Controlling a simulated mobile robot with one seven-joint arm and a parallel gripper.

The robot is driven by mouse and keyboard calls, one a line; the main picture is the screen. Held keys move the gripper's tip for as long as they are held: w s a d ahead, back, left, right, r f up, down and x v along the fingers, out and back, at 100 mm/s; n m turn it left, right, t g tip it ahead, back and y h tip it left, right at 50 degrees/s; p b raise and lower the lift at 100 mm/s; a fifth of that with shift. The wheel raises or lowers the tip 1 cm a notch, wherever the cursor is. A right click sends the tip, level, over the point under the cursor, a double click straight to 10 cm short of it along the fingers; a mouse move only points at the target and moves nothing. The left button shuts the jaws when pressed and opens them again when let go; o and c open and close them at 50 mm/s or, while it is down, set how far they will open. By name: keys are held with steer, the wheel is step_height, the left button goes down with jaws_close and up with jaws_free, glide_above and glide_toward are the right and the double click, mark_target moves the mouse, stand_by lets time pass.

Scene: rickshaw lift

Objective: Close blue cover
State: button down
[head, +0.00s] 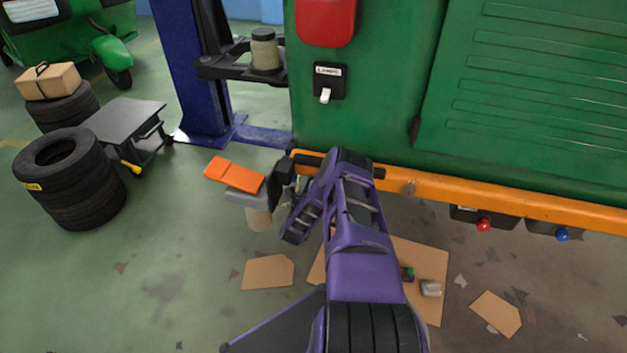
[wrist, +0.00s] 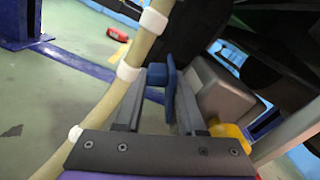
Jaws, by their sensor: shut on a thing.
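A small flat blue piece, apparently the blue cover (wrist: 171,76), stands between the fingers of my gripper (wrist: 161,95) in the wrist view. My gripper is shut on it near the fingertips. A grey box-shaped part (wrist: 218,88) with a yellow piece (wrist: 230,134) is just right of the fingers. In the head view my purple arm reaches the orange bumper of the green rickshaw (head: 365,90). The fingers and the blue cover cannot be made out there, and the arm hides part of the bumper.
A pale hose (wrist: 133,72) with white clamps runs along the left finger. An orange-topped grey stand (head: 245,195) is left of my arm. Red (head: 483,225) and blue (head: 562,235) knobs hang under the bumper. Tyres (head: 70,180) and a blue lift post (head: 190,70) stand left.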

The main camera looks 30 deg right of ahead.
steer(key=shift+f, duration=0.15)
steer(key=c, duration=0.6)
jaws_free()
steer(key=shift+c, duration=0.2)
